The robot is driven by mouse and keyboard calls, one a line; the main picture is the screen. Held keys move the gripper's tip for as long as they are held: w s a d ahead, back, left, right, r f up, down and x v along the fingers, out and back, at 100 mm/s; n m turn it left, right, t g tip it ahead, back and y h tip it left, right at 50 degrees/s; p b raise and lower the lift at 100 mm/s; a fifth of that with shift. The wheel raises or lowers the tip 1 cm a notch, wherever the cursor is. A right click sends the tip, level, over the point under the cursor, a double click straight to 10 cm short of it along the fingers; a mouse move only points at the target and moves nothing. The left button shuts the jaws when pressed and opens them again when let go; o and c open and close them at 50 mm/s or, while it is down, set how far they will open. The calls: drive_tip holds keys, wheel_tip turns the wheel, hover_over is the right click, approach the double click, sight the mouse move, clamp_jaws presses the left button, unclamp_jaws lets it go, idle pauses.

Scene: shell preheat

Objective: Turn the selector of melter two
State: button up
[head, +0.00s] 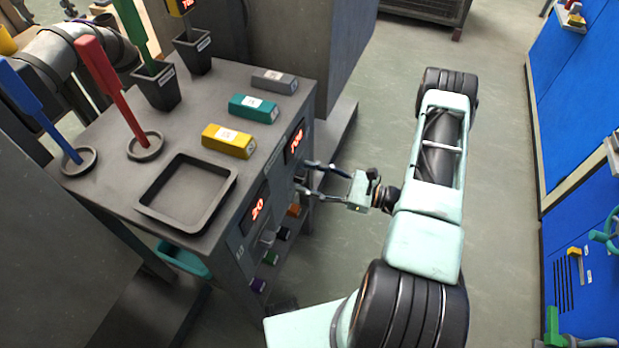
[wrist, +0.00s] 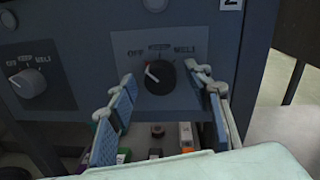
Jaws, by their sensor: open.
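The selector (wrist: 160,77) is a black round knob on the grey-blue panel, centred in the wrist view. Its plate reads OFF at left and MELT at right, with a mark between them. The knob's white pointer line slants up and left, toward OFF. A label with a 2 (wrist: 230,3) is at the panel's upper right. My gripper (wrist: 163,92) is open, with one blue-padded finger on each side of the knob in the picture; I cannot tell whether they touch it. In the head view my gripper (head: 306,178) is at the bench front, below the right red display (head: 295,142).
A second selector (wrist: 25,83) is left on the same panel. Coloured blocks sit below the panel. The bench top holds an empty dark tray (head: 186,195) and yellow (head: 228,141), teal (head: 254,108) and grey (head: 274,81) blocks.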

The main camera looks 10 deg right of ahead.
drive_tip(key=shift+a, duration=0.1)
drive_tip(key=c, duration=1.1)
drive_tip(key=shift+c, duration=0.2)
drive_tip(key=shift+f+m, duration=0.1)
drive_tip(key=shift+m, duration=0.2)
drive_tip(key=m+b, duration=0.1)
drive_tip(key=m, duration=0.2)
drive_tip(key=shift+w, duration=0.1)
drive_tip(key=m+b, duration=0.1)
drive_tip(key=m, duration=0.4)
drive_tip(key=shift+f+m+t, duration=0.1)
drive_tip(key=shift+m+t, duration=0.2)
drive_tip(key=m, duration=0.4)
drive_tip(key=shift+m+t, duration=0.3)
drive_tip(key=shift+m, duration=0.1)
drive_tip(key=shift+f+m, duration=0.1)
drive_tip(key=shift+m, duration=2.2)
